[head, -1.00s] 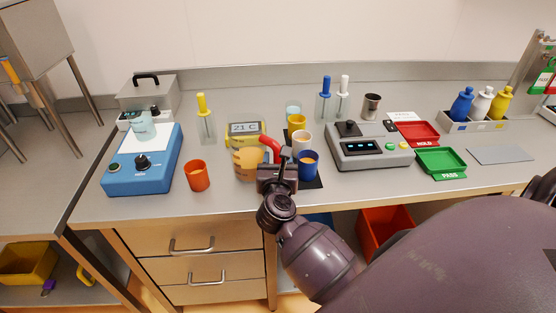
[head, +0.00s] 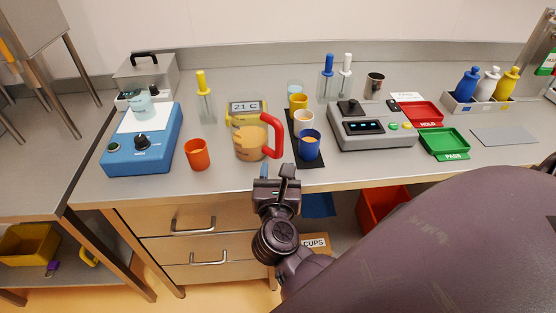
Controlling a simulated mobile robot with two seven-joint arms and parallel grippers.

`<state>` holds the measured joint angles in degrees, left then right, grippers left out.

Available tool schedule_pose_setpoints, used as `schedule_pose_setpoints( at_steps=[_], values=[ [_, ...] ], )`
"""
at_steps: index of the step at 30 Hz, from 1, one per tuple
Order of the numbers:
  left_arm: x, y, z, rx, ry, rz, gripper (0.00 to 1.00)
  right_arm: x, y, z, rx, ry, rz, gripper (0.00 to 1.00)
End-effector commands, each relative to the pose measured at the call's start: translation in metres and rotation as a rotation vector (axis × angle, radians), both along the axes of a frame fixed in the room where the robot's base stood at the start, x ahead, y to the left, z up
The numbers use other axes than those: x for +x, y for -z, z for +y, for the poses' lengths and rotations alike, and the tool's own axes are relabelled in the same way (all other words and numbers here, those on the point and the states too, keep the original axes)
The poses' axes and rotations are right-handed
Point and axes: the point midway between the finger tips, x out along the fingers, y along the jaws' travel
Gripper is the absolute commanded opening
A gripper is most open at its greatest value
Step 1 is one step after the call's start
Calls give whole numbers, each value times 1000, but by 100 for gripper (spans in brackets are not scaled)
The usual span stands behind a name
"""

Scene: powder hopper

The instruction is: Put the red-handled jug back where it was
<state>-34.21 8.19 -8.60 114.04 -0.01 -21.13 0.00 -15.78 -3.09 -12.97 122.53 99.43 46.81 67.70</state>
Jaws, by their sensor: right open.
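The red-handled jug (head: 248,141) stands upright on the bench in the head view, partly filled with an orange-tan substance. Its red handle (head: 273,137) points right. It stands in front of the 21 C display (head: 246,107) and right of an orange cup (head: 198,154). My right gripper (head: 277,171) is open and empty at the bench's front edge, below and apart from the jug's handle. My left gripper is not in view.
A dark mat (head: 312,163) just right of the jug holds a blue cup (head: 309,145), a white cup (head: 304,121) and others. A blue stirrer (head: 139,158) stands left, a grey device (head: 371,130) right. Green (head: 444,142) and red trays (head: 421,113) lie farther right.

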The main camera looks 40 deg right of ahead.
Motion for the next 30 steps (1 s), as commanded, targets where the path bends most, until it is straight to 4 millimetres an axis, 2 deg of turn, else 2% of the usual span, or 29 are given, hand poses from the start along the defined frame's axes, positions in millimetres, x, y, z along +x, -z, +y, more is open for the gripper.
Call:
schedule_pose_setpoints(
  at_steps=[5, 8, 12, 17, 20, 24, 30],
  values=[
    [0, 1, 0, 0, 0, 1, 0, -7, -1, 4, -68, -11, 17, 48],
    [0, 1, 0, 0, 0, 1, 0, -9, -4, 4, -247, -41, 65, 48],
    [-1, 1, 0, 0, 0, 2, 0, -13, -3, 12, -667, -114, 195, 48],
    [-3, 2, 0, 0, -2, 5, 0, -19, 16, 30, -1196, -214, 381, 48],
    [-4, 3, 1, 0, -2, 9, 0, -25, 39, 40, -1526, -286, 507, 48],
    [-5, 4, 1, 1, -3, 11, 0, -41, 83, 49, -1987, -405, 686, 48],
    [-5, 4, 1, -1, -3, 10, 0, -77, 154, 38, -2608, -619, 922, 48]
  ],
)
